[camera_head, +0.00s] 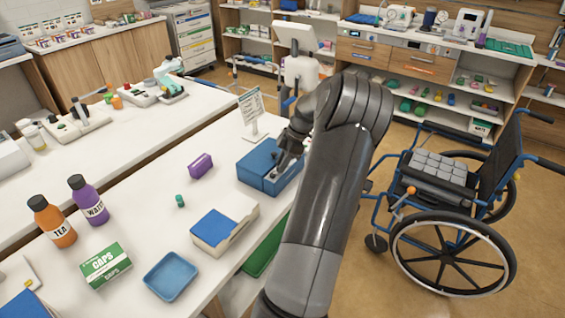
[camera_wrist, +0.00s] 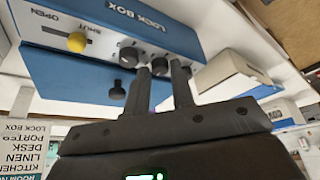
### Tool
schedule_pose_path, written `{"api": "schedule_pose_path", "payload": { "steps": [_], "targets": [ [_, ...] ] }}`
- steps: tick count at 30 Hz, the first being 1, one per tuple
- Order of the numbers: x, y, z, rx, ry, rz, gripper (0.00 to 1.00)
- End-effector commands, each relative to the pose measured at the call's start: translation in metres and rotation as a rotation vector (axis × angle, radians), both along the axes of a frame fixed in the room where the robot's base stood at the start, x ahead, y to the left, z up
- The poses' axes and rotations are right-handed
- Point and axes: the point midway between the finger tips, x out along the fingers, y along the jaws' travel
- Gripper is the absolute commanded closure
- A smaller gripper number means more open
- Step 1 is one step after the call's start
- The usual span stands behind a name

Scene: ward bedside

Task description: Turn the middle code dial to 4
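The blue lock box (camera_head: 262,172) stands on the white counter, and its front with the lettering fills the top of the wrist view (camera_wrist: 180,28). Its white panel carries a row of dark code dials. One end dial (camera_wrist: 128,54) is clear of the fingers. The middle dial (camera_wrist: 160,66) sits between the fingertips of my gripper (camera_wrist: 161,72), which look closed in on both its sides. The other end dial is partly hidden by a finger. The dial numbers are not readable. A yellow slider knob (camera_wrist: 77,42) is by the SHUT label.
A dark knob (camera_wrist: 117,88) protrudes on the box's blue part beside the fingers. A sign (camera_head: 252,108) stands behind the box. A blue-and-white carton (camera_head: 224,224), purple box (camera_head: 201,165) and blue tray (camera_head: 171,276) are nearby. A wheelchair (camera_head: 445,190) stands right of the counter.

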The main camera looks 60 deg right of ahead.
Motion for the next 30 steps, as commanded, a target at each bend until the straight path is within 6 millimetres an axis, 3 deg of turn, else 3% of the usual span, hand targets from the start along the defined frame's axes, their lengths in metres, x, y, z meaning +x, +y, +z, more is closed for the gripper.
{"api": "schedule_pose_path", "payload": {
  "steps": [8, 20, 30],
  "targets": [
    [-0.0002, -0.0002, 0.0003, 0.0, 0.0, 0.0, 1.0],
    [-0.0011, 0.0005, 0.0008, -0.001, 0.001, -0.06, 1.0],
    [-0.0031, 0.0027, 0.0013, -0.002, 0.001, -0.31, 1.0]
  ]
}}
